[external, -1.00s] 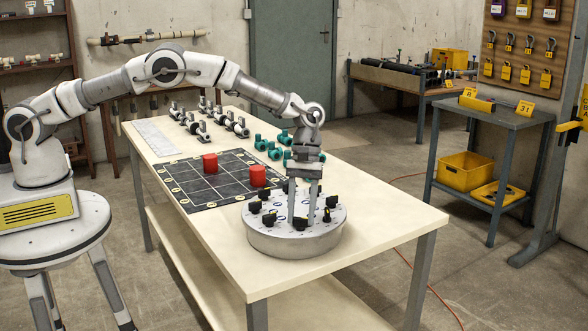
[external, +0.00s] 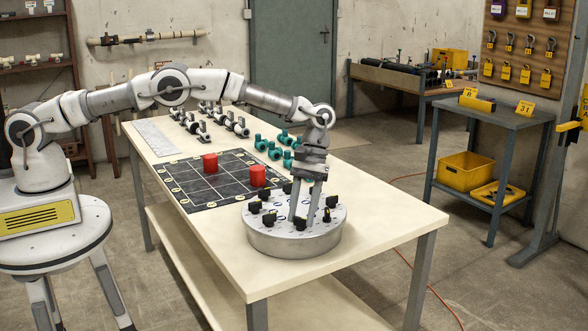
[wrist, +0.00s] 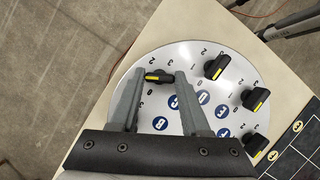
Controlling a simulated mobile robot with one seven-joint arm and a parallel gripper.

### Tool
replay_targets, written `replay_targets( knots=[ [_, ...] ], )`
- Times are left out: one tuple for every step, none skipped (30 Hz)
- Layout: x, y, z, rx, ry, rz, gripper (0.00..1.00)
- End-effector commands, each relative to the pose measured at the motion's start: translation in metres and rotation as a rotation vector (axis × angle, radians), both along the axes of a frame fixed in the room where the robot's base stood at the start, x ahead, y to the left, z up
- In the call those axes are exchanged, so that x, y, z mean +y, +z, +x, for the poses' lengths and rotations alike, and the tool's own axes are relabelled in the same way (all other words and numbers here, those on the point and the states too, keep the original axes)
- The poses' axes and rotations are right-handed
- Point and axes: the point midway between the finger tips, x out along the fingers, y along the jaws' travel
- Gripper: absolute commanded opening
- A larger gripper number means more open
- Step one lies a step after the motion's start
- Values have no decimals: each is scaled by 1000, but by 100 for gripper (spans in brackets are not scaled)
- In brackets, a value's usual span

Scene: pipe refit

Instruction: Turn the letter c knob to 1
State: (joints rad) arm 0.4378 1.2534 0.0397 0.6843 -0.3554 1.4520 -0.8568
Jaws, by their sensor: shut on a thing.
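A round pale dial plate (external: 292,243) stands on the near end of the table, with several black knobs around its rim. My gripper (external: 302,222) reaches down onto it with tilted fingers. In the wrist view my gripper (wrist: 158,76) has its two grey fingers around a black knob (wrist: 160,77) with a yellow mark, at the plate's far edge. The mark lies nearly level in that view. The blue badge (wrist: 173,102) nearest that knob is too small to read surely. Small numbers are printed around the knobs. My fingers hide part of the plate.
Other knobs (wrist: 217,67) stand close by on the plate. A black grid mat (external: 205,190) with two red cylinders (external: 258,176) lies behind the plate. Green fittings (external: 275,152) and valves (external: 215,122) lie farther back. The table's near right corner (external: 400,235) is clear.

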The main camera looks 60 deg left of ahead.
Motion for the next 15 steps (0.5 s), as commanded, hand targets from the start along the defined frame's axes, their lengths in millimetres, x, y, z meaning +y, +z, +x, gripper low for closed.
replay_targets(
  knots=[
    [0,0,0,1,1,1,0],
    [0,0,0,1,1,1,0],
    [0,0,0,1,1,1,53],
    [0,0,0,1,1,1,59],
    [0,0,0,0,1,0,64],
    [0,0,0,0,1,0,71],
    [0,0,0,0,1,0,76],
    [0,0,0,0,1,0,76],
    [0,0,0,0,1,0,76],
    [0,0,0,0,1,0,76],
    [0,0,0,0,1,0,76],
    [0,0,0,0,1,0,76],
    [0,0,0,0,1,0,76],
    [0,0,0,0,1,0,76],
    [0,0,0,0,1,0,76]
  ],
)
